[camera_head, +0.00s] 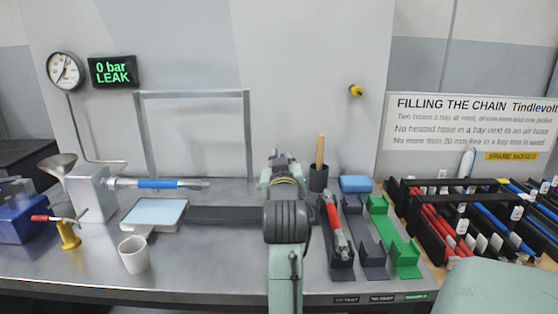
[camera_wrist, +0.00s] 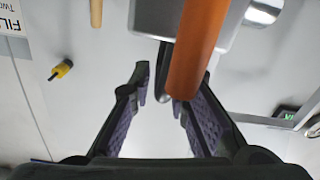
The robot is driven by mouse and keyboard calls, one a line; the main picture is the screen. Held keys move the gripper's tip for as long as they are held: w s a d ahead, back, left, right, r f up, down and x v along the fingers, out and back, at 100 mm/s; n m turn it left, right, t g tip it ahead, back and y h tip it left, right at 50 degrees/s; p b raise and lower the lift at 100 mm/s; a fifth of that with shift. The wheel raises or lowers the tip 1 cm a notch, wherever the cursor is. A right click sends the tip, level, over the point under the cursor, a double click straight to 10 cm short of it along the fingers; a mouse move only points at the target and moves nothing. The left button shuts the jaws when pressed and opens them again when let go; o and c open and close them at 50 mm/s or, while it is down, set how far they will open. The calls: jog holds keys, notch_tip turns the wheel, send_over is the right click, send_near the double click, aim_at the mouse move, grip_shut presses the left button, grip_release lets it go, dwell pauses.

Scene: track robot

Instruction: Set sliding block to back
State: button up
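In the wrist view a grey metal block (camera_wrist: 225,18) with an upright-looking orange handle (camera_wrist: 197,50) is at the top centre; it may be the sliding block, but I cannot be sure. My gripper (camera_wrist: 160,82) is open below it in the picture. The handle's free end overlaps the right finger; I cannot tell whether they touch. No object is seen clamped between the fingers. In the head view my arm hides the gripper and this block. A dark track (camera_head: 225,214) runs along the bench and passes behind my arm.
A light-blue-topped tray (camera_head: 130,227) and white cup (camera_head: 133,255) stand left. A dark pot (camera_head: 318,180) with a wooden handle and three cradles, one holding a red hose (camera_head: 337,225), stand right of my arm. A black hose rack (camera_head: 430,237) is further right. A yellow plug (camera_head: 356,90) is on the wall.

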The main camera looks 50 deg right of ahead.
jog(key=o, duration=0.3)
jog(key=shift+s+d, duration=0.15)
jog(key=shift+s, duration=0.05)
jog(key=shift+o, duration=0.2)
jog(key=shift+s+a, duration=0.1)
jog(key=shift+a, duration=0.15)
jog(key=v, duration=1.1)
jog(key=shift+s+a, duration=0.2)
